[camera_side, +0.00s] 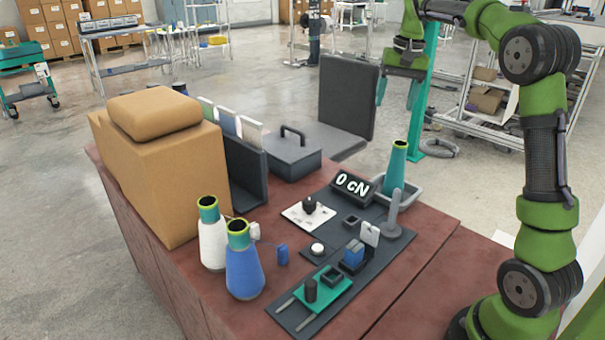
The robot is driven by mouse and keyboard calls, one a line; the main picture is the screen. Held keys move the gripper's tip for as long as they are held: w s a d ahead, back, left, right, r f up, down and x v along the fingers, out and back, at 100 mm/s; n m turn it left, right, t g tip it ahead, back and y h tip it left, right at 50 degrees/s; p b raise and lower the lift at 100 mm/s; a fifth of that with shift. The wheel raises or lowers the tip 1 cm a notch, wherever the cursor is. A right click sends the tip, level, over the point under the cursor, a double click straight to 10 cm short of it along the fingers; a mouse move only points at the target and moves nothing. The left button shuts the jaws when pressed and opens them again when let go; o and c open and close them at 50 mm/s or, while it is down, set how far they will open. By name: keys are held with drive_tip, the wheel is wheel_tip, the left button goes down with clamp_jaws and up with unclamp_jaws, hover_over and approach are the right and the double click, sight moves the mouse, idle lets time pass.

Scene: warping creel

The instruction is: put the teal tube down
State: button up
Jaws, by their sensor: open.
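The teal tube (397,167) is a tapered cone with a green-yellow band near its top. It stands upright in a low grey rounded tray (415,193) at the back right of the table. My gripper (402,78) is open, high above and apart from the tube. Its fingers are small and partly lost against the background, and nothing clearly shows between them. The tube's foot is partly hidden by the tray's rim and a grey post.
A display reading "0 cN" (352,187) stands left of the tube, and a grey post (394,212) in front. A white cone (212,240) and a blue cone (243,268) stand near a tan box (165,175). A dark board (325,300) carries small fixtures.

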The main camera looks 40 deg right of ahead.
drive_tip(key=s+a+n+t, duration=0.2)
drive_tip(key=s+a, duration=0.2)
drive_tip(key=a, duration=0.5)
drive_tip(key=s+a+n+t, duration=0.2)
drive_tip(key=s+a, duration=0.2)
drive_tip(key=a, duration=0.5)
drive_tip(key=s+a+f+n+t+y, duration=0.1)
drive_tip(key=s+a+f+n+y, duration=0.1)
drive_tip(key=s+a+f, duration=0.4)
drive_tip(key=shift+s+a+t, duration=0.4)
drive_tip(key=shift+s+a, duration=0.4)
drive_tip(key=shift+s, duration=0.25)
